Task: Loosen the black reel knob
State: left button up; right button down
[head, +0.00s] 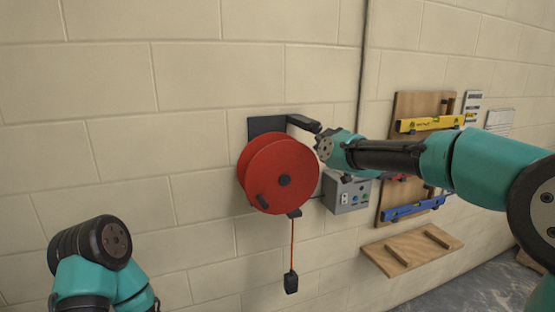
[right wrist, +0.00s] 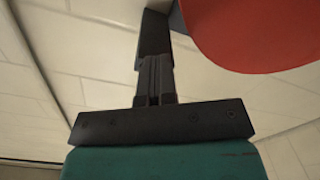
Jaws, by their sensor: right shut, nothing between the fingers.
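A red reel (head: 262,160) hangs on the wall in the head view, in front of a dark mounting plate (head: 262,125). A round black hub (head: 284,181) sits at the middle of its face, and a short dark handle (head: 262,201) sticks out near its lower left edge. I cannot tell for sure which is the reel knob. My right gripper (head: 292,118) is shut and empty, beside the plate above the reel's upper right rim. In the right wrist view its fingers (right wrist: 154,32) are together, left of the red reel (right wrist: 255,30). My left gripper is out of view.
An orange cord with a black end piece (head: 291,283) hangs below the reel. A grey control box (head: 347,193) is right of the reel. Farther right are a wooden board with yellow (head: 430,124) and blue (head: 412,208) levels and a wooden shelf (head: 395,262). The left wall is bare.

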jog(key=shift+w+d+r+t, duration=0.3)
jog(key=shift+w+d+r, duration=0.3)
jog(key=shift+d+r, duration=0.3)
jog(key=shift+f, duration=0.4)
jog(key=shift+d, duration=0.1)
jog(key=v, duration=0.5)
jog(key=shift+s+f, duration=0.15)
dwell(0.5)
